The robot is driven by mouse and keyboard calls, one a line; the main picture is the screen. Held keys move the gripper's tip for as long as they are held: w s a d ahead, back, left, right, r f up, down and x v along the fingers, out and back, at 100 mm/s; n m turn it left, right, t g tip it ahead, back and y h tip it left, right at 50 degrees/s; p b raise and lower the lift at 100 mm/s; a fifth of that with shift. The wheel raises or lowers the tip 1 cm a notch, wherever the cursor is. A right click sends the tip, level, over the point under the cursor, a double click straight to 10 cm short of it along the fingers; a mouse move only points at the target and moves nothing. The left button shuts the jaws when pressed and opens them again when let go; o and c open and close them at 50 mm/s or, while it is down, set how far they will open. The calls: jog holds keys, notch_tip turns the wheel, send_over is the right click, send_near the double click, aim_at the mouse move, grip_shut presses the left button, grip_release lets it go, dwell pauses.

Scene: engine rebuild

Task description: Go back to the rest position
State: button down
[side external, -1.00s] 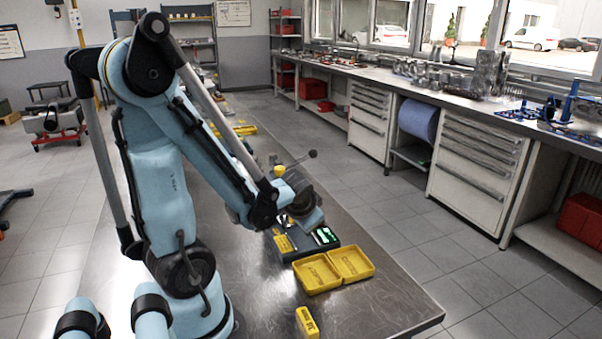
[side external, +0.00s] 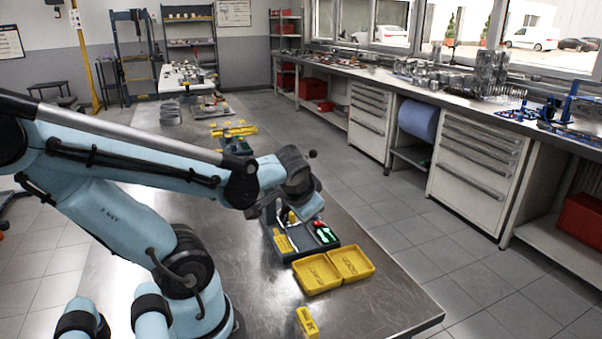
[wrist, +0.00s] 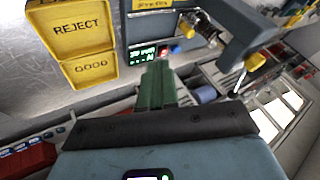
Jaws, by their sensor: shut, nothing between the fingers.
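My gripper (wrist: 157,82) shows in the wrist view with its two green fingers together and nothing between them. In the side external view my wrist is raised above the dark tool tray (side external: 325,252), and the fingertips are hard to make out there. My arm leans back to the left, with the forearm nearly level over the metal bench (side external: 375,295).
Two yellow bins, REJECT (wrist: 80,30) and GOOD (wrist: 90,68), lie beside the dark tray, which holds a small display (wrist: 142,55). Yellow parts (side external: 232,129) lie farther back.

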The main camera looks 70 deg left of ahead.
jog(key=w+d+r+m+t+h, duration=0.1)
jog(key=w+d+h, duration=0.1)
jog(key=d, duration=0.5)
jog(key=w+d+r+m+t+h, duration=0.1)
jog(key=w+d+m+t+h, duration=0.1)
jog(key=d+h, duration=0.2)
jog(key=d, duration=0.3)
jog(key=shift+w+d+r, duration=0.25)
jog(key=shift+w+d, duration=0.1)
jog(key=shift+w, duration=0.05)
